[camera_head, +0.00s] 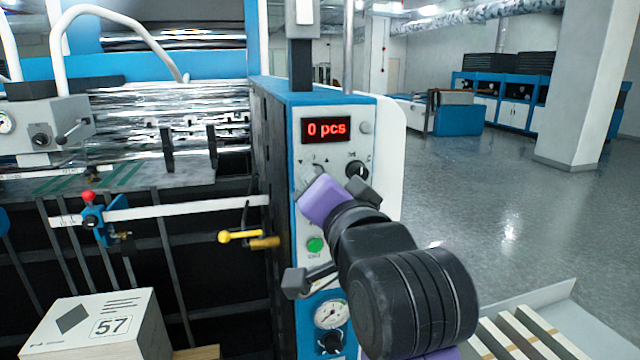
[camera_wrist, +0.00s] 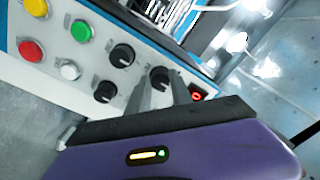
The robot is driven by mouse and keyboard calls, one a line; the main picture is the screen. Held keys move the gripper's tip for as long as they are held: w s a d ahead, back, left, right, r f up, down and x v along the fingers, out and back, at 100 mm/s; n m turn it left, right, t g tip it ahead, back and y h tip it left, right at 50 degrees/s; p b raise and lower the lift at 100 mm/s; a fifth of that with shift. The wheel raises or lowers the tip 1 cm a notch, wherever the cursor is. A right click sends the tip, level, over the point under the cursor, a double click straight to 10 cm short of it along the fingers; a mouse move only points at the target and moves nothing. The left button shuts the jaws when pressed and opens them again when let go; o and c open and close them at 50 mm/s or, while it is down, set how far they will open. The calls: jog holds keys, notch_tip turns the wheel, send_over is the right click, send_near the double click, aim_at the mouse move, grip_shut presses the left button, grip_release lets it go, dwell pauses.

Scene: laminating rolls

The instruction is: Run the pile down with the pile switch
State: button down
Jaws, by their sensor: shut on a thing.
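Small arrow marks show under the display, above my gripper (camera_head: 311,176). In the wrist view the two grey fingers of my gripper (camera_wrist: 161,88) are shut on a black rotary switch (camera_wrist: 160,73), the pile switch by its place at those arrows. My gripper hides this switch in the head view. Its exact turn cannot be told. The pile itself is not clearly seen.
Another black knob (camera_head: 356,170) sits close to the right of my gripper. A green button (camera_head: 315,244) and a gauge (camera_head: 331,314) lie below. A box marked 57 (camera_head: 98,326) is at lower left, slats (camera_head: 525,335) at lower right. Floor behind right is open.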

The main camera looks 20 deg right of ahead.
dwell(0.4)
jog(key=c, duration=1.1)
grip_release()
jog(key=shift+c, duration=0.2)
jog(key=s+b, duration=0.5)
jog(key=s, duration=0.2)
jog(key=shift+s, duration=0.4)
